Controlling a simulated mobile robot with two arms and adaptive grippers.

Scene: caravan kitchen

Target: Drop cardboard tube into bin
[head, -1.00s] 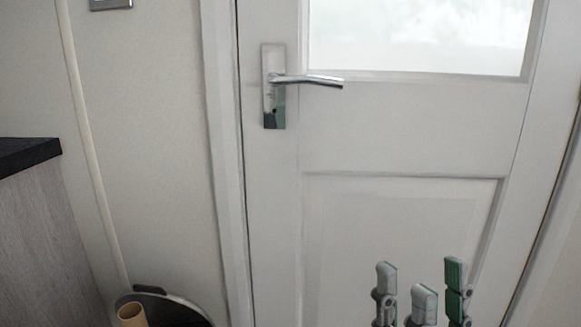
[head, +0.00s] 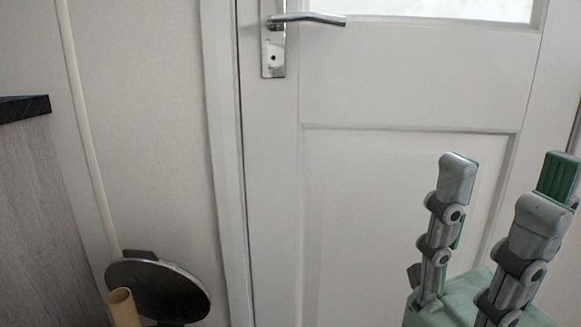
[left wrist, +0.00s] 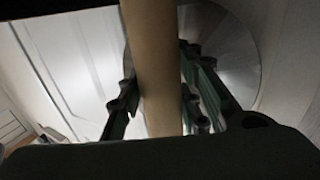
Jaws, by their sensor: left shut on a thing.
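The tan cardboard tube (head: 123,308) stands at the bottom left of the head view, slightly tilted, with its open end up. It overlaps the bin's dark round lid (head: 168,290), which is raised against the wall. The bin's body is out of the head view. In the left wrist view my left gripper (left wrist: 160,92) is shut on the tube (left wrist: 155,45), with fingers on both sides. A grey metal disc (left wrist: 228,60), apparently the lid, lies behind it. My right gripper (head: 505,190) is open and empty at the lower right, fingers pointing up.
A white door (head: 385,220) with a lever handle (head: 305,19) fills the middle and right. A grey wood-look cabinet (head: 40,220) with a dark worktop edge (head: 22,108) stands on the left, close to the bin.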

